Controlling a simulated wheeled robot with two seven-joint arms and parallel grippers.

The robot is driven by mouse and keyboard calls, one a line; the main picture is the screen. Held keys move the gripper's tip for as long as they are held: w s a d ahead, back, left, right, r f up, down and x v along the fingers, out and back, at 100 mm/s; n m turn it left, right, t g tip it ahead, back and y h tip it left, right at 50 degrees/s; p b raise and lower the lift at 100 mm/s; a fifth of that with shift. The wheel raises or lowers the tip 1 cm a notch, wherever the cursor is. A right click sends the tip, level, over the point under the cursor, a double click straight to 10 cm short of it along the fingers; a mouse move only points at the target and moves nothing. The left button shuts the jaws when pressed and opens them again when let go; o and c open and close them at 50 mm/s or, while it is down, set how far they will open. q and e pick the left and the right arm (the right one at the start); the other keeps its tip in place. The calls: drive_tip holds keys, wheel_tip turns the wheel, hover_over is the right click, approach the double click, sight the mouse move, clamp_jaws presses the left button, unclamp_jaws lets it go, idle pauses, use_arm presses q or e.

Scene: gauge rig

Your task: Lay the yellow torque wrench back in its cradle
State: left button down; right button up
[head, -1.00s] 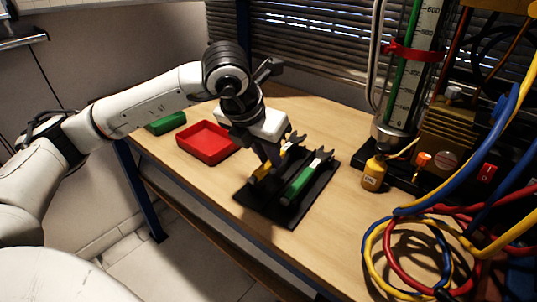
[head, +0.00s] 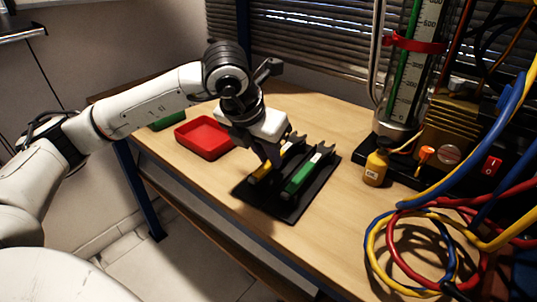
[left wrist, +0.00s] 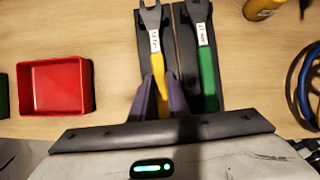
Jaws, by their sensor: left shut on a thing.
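The yellow torque wrench (head: 289,150) is in my left gripper (head: 268,164), which is shut on its handle. It lies along the left side of the black cradle (head: 262,201), with its dark open-ended head pointing to the back. Whether it rests on the cradle or is just above it I cannot tell. In the left wrist view the yellow wrench (left wrist: 159,72) is between the fingers (left wrist: 160,100), lined up with the cradle's left half. A green wrench (head: 303,176) lies parallel beside it on the right; it also shows in the left wrist view (left wrist: 207,75). My right gripper is out of view.
A red tray (head: 207,150) stands left of the cradle, with a green object (head: 168,122) behind it. A small yellow bottle (head: 376,168) and the gauge stand are at right. Coiled hoses (head: 400,262) lie at front right. Wood right of the cradle is clear.

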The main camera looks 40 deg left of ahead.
use_arm(q)
drive_tip(key=c, duration=1.6)
unclamp_jaws()
drive_tip(key=p+v, duration=0.1)
drive_tip(key=v, duration=0.9)
drive_tip(key=shift+r, duration=0.15)
